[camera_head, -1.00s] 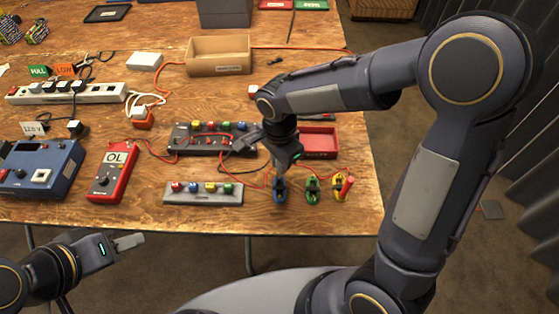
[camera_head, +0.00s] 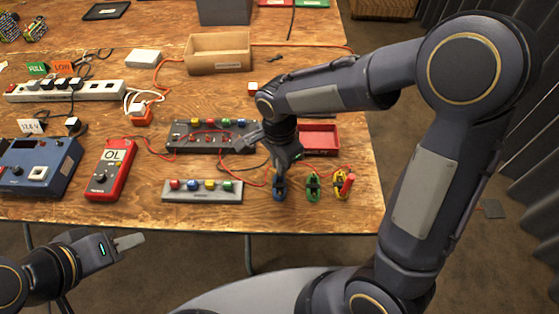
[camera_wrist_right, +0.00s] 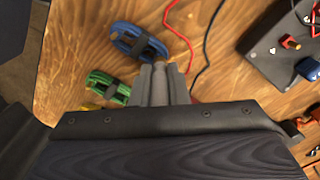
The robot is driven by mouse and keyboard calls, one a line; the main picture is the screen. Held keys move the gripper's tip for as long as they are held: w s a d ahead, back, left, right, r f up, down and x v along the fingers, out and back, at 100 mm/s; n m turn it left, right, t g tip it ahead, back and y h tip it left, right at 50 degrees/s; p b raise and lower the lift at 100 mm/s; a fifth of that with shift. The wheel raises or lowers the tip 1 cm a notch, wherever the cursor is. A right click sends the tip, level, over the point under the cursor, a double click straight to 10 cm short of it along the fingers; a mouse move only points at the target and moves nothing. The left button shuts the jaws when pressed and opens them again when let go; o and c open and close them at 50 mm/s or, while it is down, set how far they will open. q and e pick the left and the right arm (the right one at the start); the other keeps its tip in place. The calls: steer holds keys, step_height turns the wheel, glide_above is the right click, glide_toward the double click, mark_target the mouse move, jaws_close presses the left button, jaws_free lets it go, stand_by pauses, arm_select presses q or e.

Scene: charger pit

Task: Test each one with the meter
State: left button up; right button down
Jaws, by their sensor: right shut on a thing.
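The red meter (camera_head: 110,168) lies on the table at the left and its display reads OL. Its red lead runs right, towards the grey block with coloured posts (camera_head: 212,136). A blue cable coil (camera_head: 279,188), a green coil (camera_head: 313,187) and a yellow coil (camera_head: 341,184) lie in a row at the table's front edge. The blue coil (camera_wrist_right: 138,42) and green coil (camera_wrist_right: 108,86) also show in the right wrist view. My right gripper (camera_wrist_right: 162,68) is shut at the blue coil's near end; its exact grip is partly hidden. My left gripper (camera_head: 130,241) hangs empty before the table.
A grey strip with coloured posts (camera_head: 203,197) lies in front of the block. A red tray (camera_head: 319,139) stands behind the coils. A blue box (camera_head: 38,167), a power strip (camera_head: 65,91) and a cardboard box (camera_head: 218,55) stand left and behind. Loose leads cross the middle.

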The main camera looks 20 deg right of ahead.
steer(key=shift+f+b, duration=0.3)
steer(key=shift+b, duration=0.05)
stand_by(0.7)
steer(key=c, duration=1)
jaws_free()
steer(key=shift+r, duration=0.2)
steer(key=shift+r+p, duration=3.05)
steer(key=shift+r, duration=0.6)
